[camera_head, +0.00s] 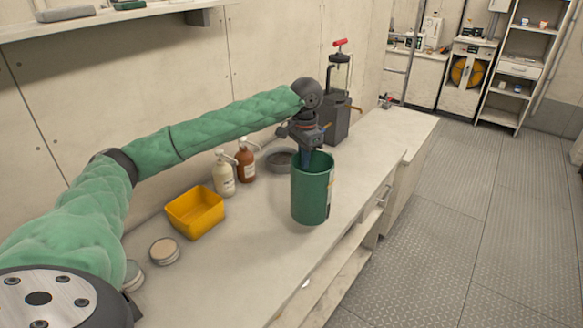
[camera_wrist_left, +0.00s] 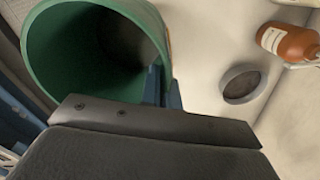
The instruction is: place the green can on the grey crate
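The green can (camera_head: 312,195) is a tall, open-topped cylinder, upright at the counter's front edge; I cannot tell whether its base touches the counter. My left gripper (camera_head: 307,155) points down at the can's rim. In the left wrist view the can's open mouth (camera_wrist_left: 85,45) fills the upper left. There the blue fingers of my left gripper (camera_wrist_left: 163,88) sit close together at the rim, one inside and one outside, pinching the can's wall. My right gripper is out of view. I cannot make out a grey crate in either view.
On the counter (camera_head: 240,275) are a yellow bin (camera_head: 195,211), a cream bottle (camera_head: 223,174), a brown bottle (camera_head: 245,160), a round dark dish (camera_head: 280,159) and a lidded tin (camera_head: 164,251). A dark pump unit (camera_head: 336,118) stands behind the can. The floor at right is clear.

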